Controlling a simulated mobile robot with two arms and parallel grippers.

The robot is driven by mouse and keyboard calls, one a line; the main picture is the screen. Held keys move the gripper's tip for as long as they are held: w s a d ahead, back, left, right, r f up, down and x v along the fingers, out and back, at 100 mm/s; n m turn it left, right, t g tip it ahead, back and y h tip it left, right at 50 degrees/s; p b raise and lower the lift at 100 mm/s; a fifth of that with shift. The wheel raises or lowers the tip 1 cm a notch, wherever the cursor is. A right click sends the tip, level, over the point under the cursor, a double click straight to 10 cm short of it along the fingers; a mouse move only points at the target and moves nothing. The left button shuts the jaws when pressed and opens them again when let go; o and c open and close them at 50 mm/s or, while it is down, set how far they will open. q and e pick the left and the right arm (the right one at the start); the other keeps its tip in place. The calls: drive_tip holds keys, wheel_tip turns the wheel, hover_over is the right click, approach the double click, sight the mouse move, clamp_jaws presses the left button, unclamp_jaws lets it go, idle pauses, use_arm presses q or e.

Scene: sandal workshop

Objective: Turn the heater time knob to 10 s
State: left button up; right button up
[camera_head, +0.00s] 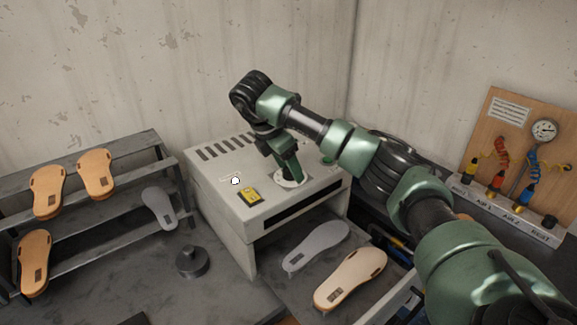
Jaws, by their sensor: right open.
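The heater (225,205) is a light grey box with vent slots on its top, standing on the bench against the wall. A round white dial (289,184) lies on its sloping front panel. My right gripper (291,174) points down at this dial, over its middle. Its fingers and wrist hide the knob and much of the dial, so the setting cannot be read. I cannot tell whether the fingers touch the knob. A yellow label (249,195) and a small white button (235,181) are left of the dial. My left gripper is not in view.
A grey rack (110,211) with several tan soles stands at left. A dark round weight (192,262) is on the bench. A grey sole (316,246) and a tan sole (350,279) lie before the heater. A wooden gauge board (548,108) stands at right.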

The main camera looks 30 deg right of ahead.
drive_tip(key=v, duration=0.7)
drive_tip(key=shift+a+r, duration=0.2)
drive_tip(key=shift+r, duration=0.1)
